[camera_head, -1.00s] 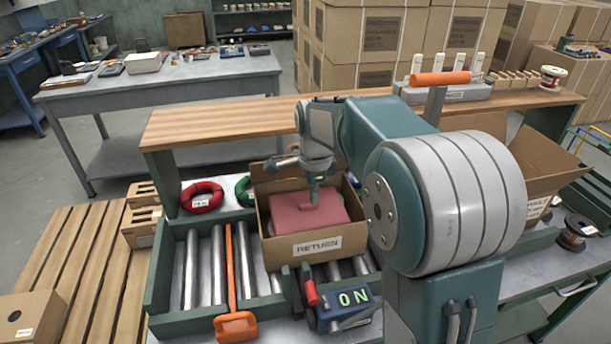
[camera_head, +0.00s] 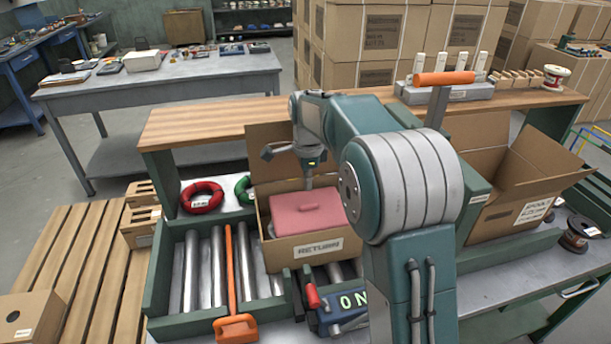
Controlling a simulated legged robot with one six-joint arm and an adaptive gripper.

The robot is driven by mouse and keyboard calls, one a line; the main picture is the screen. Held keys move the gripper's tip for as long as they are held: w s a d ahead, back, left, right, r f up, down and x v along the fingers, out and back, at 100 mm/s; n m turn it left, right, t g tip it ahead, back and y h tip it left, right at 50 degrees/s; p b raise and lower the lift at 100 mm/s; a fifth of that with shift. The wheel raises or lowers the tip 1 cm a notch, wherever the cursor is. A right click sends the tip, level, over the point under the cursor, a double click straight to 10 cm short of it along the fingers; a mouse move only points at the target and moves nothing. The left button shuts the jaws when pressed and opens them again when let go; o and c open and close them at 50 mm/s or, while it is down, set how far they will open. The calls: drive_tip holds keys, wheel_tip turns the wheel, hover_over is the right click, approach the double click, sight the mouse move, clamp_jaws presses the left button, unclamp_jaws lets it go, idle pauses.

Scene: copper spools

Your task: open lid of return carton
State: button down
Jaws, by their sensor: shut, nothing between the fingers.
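The return carton (camera_head: 280,249) is a brown box with a "RETURN" label on its front, standing on the roller bench. Its brown lid panel (camera_head: 262,150) stands raised at the back, partly hidden by my arm. A pink block-like item (camera_head: 300,220) lies inside, showing through the open top. My gripper (camera_head: 309,184) points down in front of the raised panel, over the back part of the pink item. It is shut and holds nothing. I cannot tell whether its tips touch the item or the panel.
An orange-handled tool (camera_head: 232,270) lies across the rollers left of the carton. A red coil (camera_head: 202,197) and a green coil (camera_head: 243,190) sit behind. A control box (camera_head: 342,310) stands in front. Another open carton (camera_head: 510,190) is at right.

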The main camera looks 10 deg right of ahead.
drive_tip(key=shift+w, duration=1)
drive_tip(key=s+r, duration=0.3)
drive_tip(key=s, duration=0.6)
idle(0.5)
drive_tip(key=s+r+n+t, duration=0.3)
drive_tip(key=s+n+t, duration=0.2)
drive_tip(key=s+n, duration=1.3)
drive_tip(key=s, duration=0.7)
drive_tip(key=shift+r+t, duration=0.15)
drive_tip(key=shift+t, duration=0.15)
